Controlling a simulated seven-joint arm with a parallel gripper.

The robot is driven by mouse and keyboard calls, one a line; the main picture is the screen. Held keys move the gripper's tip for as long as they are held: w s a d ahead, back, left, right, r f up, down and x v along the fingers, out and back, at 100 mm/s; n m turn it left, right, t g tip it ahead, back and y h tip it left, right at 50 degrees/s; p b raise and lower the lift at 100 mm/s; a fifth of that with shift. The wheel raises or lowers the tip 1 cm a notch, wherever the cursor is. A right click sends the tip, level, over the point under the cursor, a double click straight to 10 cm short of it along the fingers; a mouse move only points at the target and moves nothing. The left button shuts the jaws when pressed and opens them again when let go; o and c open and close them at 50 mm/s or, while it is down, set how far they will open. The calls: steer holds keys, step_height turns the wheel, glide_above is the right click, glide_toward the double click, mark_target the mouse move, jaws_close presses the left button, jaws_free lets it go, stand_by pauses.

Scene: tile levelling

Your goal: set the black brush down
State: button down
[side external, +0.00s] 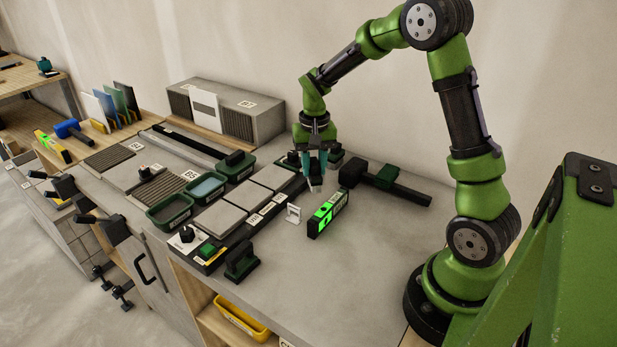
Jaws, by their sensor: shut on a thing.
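My gripper (315,170) points down over the grey worktop, near the right end of a row of grey tiles. Its teal fingers are shut on the black brush, which is mostly hidden by them. A small pale end (316,185) shows just below the fingertips. I cannot tell whether this end touches the worktop.
A green-lit level (328,214) stands close in front of the gripper. A black block (351,173) and a dark green tool with a black bar (388,178) lie to the right. The front right worktop is clear.

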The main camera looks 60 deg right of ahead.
mark_target(314, 182)
steer(key=shift+f, duration=2.55)
steer(key=c, duration=0.8)
jaws_free()
steer(key=shift+f, duration=0.15)
